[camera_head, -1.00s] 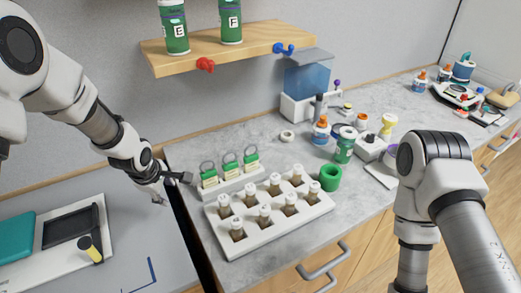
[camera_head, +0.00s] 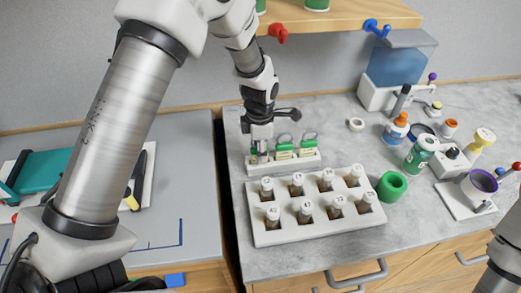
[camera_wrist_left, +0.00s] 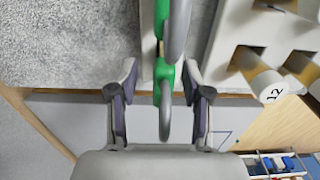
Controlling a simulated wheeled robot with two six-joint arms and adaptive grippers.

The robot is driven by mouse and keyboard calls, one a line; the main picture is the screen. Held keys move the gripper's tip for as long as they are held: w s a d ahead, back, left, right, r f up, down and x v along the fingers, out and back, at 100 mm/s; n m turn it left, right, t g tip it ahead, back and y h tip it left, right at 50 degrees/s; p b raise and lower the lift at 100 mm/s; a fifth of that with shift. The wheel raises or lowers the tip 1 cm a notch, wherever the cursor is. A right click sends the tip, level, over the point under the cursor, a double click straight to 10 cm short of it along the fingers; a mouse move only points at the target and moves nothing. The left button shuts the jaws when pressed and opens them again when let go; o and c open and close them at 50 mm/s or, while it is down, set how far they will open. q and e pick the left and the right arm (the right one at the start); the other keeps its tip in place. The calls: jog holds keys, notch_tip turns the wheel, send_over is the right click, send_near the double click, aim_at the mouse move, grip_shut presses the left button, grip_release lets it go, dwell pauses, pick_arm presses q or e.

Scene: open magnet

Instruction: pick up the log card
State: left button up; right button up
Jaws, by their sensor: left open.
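Cards with green tops and metal rings stand in a row in a white holder (camera_head: 312,166) on the grey counter. A middle card (camera_head: 284,150) and a right card (camera_head: 306,147) show clearly; I cannot read which is the log card. My left gripper (camera_head: 259,153) points down at the left end of the row and hides most of the left card. In the left wrist view, my left gripper (camera_wrist_left: 159,82) is open, its fingers on either side of a green top with a metal ring (camera_wrist_left: 165,92). I cannot tell whether they touch it.
A white rack of capped vials (camera_head: 285,236) stands just in front of the holder. A green ring (camera_head: 391,186) and several bottles stand to the right. A wooden shelf (camera_head: 345,17) with red and blue knobs is above. A gap separates the counter from the left table (camera_head: 185,160).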

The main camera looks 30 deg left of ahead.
pick_arm(q)
jog(key=shift+s+r, duration=0.1)
jog(key=shift+s, duration=0.05)
jog(key=shift+s+r, duration=0.1)
jog(key=shift+s, duration=0.05)
jog(key=c, duration=0.4)
grip_shut()
pick_arm(e)
jog(key=shift+s, duration=0.2)
jog(key=shift+r, duration=0.15)
